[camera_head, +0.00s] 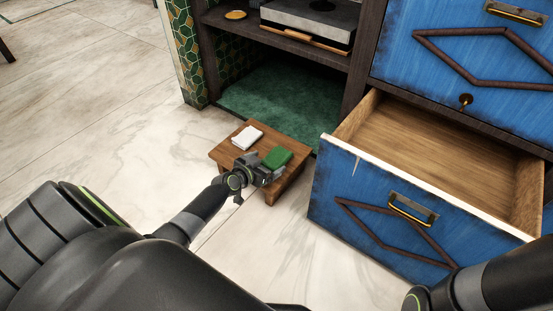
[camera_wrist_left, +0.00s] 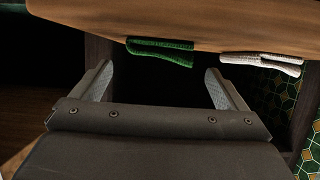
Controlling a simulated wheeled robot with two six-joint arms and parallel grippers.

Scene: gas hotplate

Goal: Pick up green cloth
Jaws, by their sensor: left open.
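The green cloth (camera_head: 277,157) lies folded on a small wooden stool (camera_head: 222,155), near its right side. It also shows in the left wrist view (camera_wrist_left: 160,52), at the top between the two fingers. My left gripper (camera_head: 262,169) is at the near edge of the stool, close to the cloth. In the left wrist view its fingers (camera_wrist_left: 160,88) are spread wide with nothing between them, and the cloth appears beyond the tips. Whether a finger touches the cloth cannot be told. My right arm enters at the lower right; its gripper is out of the picture.
A white cloth (camera_head: 246,138) lies on the stool beside the green one. An open, empty drawer (camera_head: 440,150) with a blue front stands right of the stool. A dark shelf unit with a green mat (camera_head: 285,100) is behind. The marble floor at left is clear.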

